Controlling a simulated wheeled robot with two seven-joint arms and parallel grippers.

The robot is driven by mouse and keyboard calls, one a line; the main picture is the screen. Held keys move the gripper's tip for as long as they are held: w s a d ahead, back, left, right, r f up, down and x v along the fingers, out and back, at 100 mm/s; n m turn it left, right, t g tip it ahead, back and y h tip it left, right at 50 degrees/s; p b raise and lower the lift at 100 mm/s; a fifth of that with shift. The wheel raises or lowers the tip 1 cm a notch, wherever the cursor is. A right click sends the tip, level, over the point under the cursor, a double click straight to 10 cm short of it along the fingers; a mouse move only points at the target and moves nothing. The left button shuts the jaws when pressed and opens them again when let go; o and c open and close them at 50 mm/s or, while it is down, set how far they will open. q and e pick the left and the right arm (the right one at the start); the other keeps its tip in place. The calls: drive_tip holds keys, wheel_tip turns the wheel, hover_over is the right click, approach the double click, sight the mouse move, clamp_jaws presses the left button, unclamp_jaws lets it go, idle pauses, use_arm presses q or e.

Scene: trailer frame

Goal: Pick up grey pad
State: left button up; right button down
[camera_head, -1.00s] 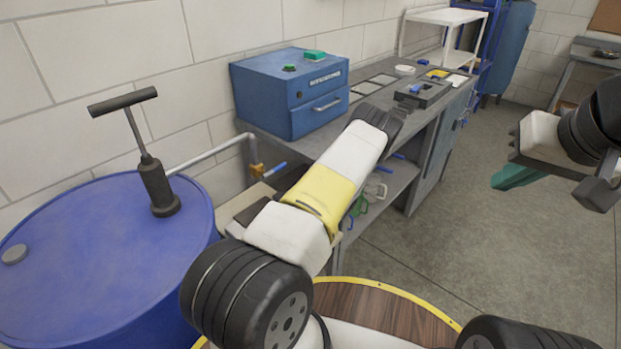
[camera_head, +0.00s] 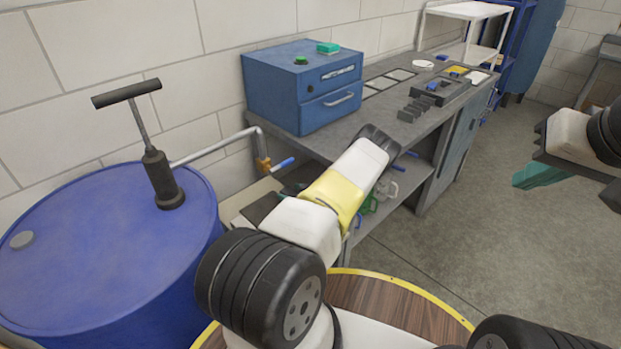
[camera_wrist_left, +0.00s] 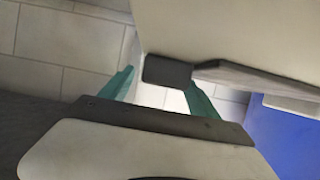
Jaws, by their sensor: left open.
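A dark grey pad (camera_head: 258,208) lies on a beige surface between the blue barrel and the workbench in the head view. In the left wrist view, a dark grey block (camera_wrist_left: 167,72) shows at the edge of a beige surface; I cannot tell if it is the same pad. My left gripper (camera_wrist_left: 160,80) is open, its teal fingers on either side of that block, apparently not closed on it. In the head view my left arm hides most of this gripper. My right gripper (camera_head: 540,172) hangs at the right edge, far from the pad; its jaw opening is unclear.
A blue barrel (camera_head: 95,240) with a hand pump (camera_head: 160,180) stands at left. A pipe with a blue-handled valve (camera_head: 268,163) runs close to the beige surface. The workbench (camera_head: 345,135) carries a blue cabinet (camera_head: 305,85) and a grey slotted block (camera_head: 418,109). The floor at right is clear.

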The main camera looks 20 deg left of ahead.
use_arm(q)
drive_tip(key=shift+a, duration=0.1)
drive_tip(key=c, duration=1.4)
drive_tip(key=shift+r, duration=0.1)
